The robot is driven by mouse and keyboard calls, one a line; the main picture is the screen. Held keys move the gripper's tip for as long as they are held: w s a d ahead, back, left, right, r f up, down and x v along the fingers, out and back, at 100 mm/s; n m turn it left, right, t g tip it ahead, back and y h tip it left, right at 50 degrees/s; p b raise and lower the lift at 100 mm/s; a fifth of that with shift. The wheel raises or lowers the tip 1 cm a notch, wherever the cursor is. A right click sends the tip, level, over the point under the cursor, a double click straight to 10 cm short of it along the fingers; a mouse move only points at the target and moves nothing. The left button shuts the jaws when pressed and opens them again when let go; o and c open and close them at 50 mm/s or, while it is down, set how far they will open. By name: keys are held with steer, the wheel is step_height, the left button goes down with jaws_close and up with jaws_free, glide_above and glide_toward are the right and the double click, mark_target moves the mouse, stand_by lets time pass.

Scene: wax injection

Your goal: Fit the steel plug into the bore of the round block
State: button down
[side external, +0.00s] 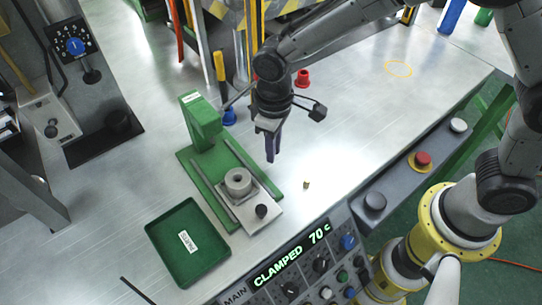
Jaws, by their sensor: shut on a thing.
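The round block (238,187) is a grey cylinder with a dark bore in its top. It sits on a steel plate (262,218) in the green fixture (196,170). My gripper (270,158) points down, above and to the right of the block in the picture, apart from it. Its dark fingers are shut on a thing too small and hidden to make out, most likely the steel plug. I see no plug in the bore.
A small brass-coloured piece (306,184) stands on the table right of the fixture. A green tray (160,234) lies at the front left. The control panel (300,262) reads "CLAMPED 70 c".

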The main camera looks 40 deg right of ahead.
steer(key=shift+w+a+f, duration=0.1)
steer(key=shift+w+f, duration=0.05)
steer(key=shift+f, duration=1.7)
steer(key=c, duration=1.1)
jaws_free()
steer(key=shift+f, duration=0.15)
